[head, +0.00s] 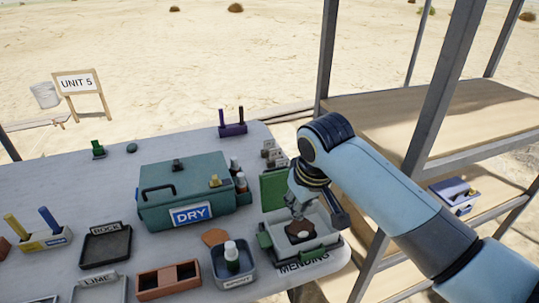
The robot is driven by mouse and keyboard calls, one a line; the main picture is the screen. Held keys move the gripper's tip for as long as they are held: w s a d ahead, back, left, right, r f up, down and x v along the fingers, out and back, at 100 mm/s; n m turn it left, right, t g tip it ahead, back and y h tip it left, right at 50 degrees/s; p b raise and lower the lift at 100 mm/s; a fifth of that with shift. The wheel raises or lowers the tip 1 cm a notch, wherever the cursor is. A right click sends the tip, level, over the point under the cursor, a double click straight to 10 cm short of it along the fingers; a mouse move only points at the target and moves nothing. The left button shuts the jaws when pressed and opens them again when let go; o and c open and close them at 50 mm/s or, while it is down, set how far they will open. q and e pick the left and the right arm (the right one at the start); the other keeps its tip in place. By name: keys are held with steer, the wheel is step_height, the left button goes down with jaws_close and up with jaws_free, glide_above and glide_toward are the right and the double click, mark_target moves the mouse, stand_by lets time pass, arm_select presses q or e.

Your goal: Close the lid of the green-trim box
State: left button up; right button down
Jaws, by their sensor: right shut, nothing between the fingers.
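The green-trim box (267,240) stands at the right end of the table, on the spot marked MENDING. Its green lid (273,190) is up at the back left of the box, so the box is open. A brown piece (299,231) lies on a pale bed inside. My right gripper (299,215) is shut and empty, pointing down over the box opening, close to the lid. It hides part of the box's back edge, and I cannot tell whether it touches anything. My left gripper is not in view.
A teal DRY box (165,192) stands left of the green-trim box. A grey tray with a bottle (240,270) sits just left in front, with a terracotta tray (155,282) further left. A metal shelf (440,100) rises right of the table, behind my right arm.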

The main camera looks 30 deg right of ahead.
steer(key=w+d+r+m, duration=0.15)
steer(key=w+r, duration=0.25)
steer(key=w, duration=0.4)
steer(key=w+d+r+m, duration=0.1)
steer(key=w+d+r, duration=0.1)
steer(key=w+r, duration=0.45)
steer(key=s+a+p+x, duration=0.1)
steer(key=x, duration=0.8)
steer(key=shift+f, duration=0.25)
steer(key=shift+s+n, duration=0.15)
steer(key=shift+n, duration=0.1)
